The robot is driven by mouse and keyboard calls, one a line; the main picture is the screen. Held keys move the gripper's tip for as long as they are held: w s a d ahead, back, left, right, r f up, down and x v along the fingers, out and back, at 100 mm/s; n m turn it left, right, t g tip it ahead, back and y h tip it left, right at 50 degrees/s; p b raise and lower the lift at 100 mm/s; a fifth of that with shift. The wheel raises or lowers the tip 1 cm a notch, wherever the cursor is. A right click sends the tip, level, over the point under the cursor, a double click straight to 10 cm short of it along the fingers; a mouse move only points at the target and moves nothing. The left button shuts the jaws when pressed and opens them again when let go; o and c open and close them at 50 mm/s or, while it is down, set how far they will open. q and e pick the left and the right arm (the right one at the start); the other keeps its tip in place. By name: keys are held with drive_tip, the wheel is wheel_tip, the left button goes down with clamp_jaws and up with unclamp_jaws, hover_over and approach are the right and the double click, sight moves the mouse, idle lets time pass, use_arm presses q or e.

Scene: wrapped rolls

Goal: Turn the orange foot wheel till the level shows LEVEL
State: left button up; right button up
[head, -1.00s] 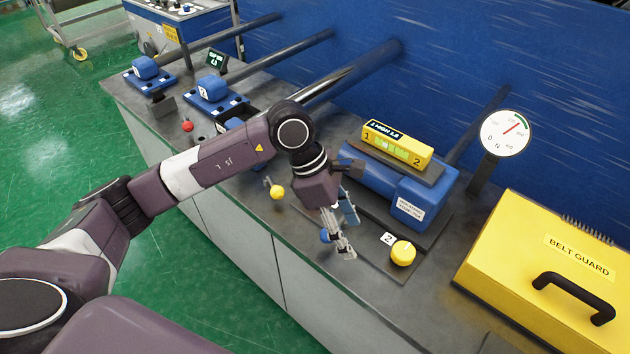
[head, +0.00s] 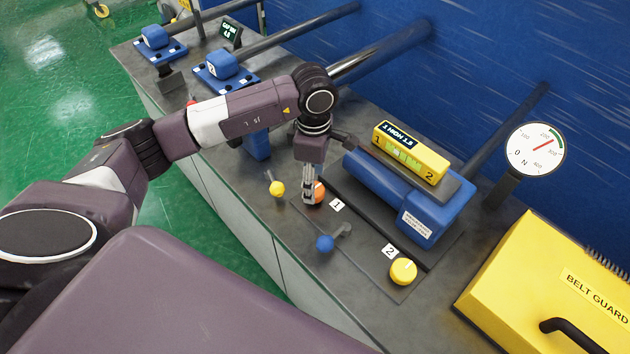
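The orange foot wheel (head: 319,192) sits beside the label "1" and is partly hidden by my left gripper. My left gripper (head: 309,197) points down at the wheel's left side, over or against it; contact and finger gap cannot be made out. The yellow level (head: 410,156) lies on top of the blue motor (head: 390,195). Its small display (head: 397,133) seems to read "1 HIGH" with a small number that is hard to read. A yellow foot wheel (head: 403,271) stands by the label "2". My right gripper is not in view.
A blue knob (head: 325,243) and a yellow knob (head: 277,188) stand near the orange wheel. A round dial gauge (head: 536,149) stands behind right. A yellow belt guard (head: 540,270) fills the right bench end. Bare bench lies between motor and guard.

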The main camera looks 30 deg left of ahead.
use_arm(q)
drive_tip(key=shift+w+f, duration=0.2)
drive_tip(key=shift+f, duration=1.35)
drive_tip(key=c, duration=1.2)
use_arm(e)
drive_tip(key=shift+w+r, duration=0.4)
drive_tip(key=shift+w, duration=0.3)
